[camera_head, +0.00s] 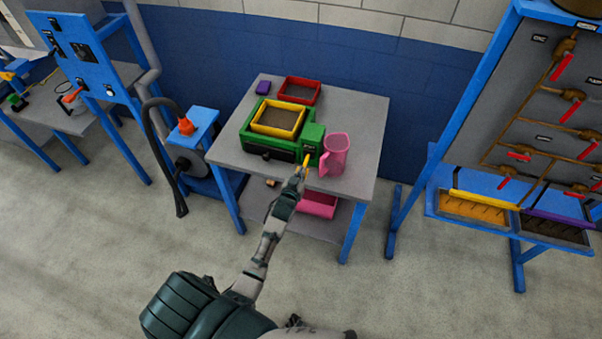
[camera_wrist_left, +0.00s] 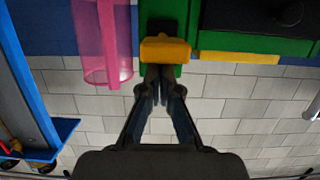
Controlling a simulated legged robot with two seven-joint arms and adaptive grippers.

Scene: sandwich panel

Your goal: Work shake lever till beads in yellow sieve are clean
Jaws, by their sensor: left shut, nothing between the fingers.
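The yellow sieve (camera_head: 300,130) sits on a green shaker (camera_head: 262,147) on the grey table and holds a dark brown fill; single beads are too small to tell. The shake lever has a yellow handle (camera_head: 306,161) at the front of the green box at the shaker's right. In the left wrist view the handle (camera_wrist_left: 165,50) stands right at my fingertips. My left gripper (camera_head: 300,172) is shut with nothing between its fingers, just in front of the handle; I cannot tell whether it touches. It also shows in the left wrist view (camera_wrist_left: 164,72). My right gripper is not in view.
A pink pitcher (camera_head: 336,152) stands close right of the lever. A red tray (camera_head: 314,96) and a purple block (camera_head: 263,87) lie behind the shaker. A pink bin (camera_head: 318,205) is on the lower shelf. The table's right side (camera_head: 365,130) is clear.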

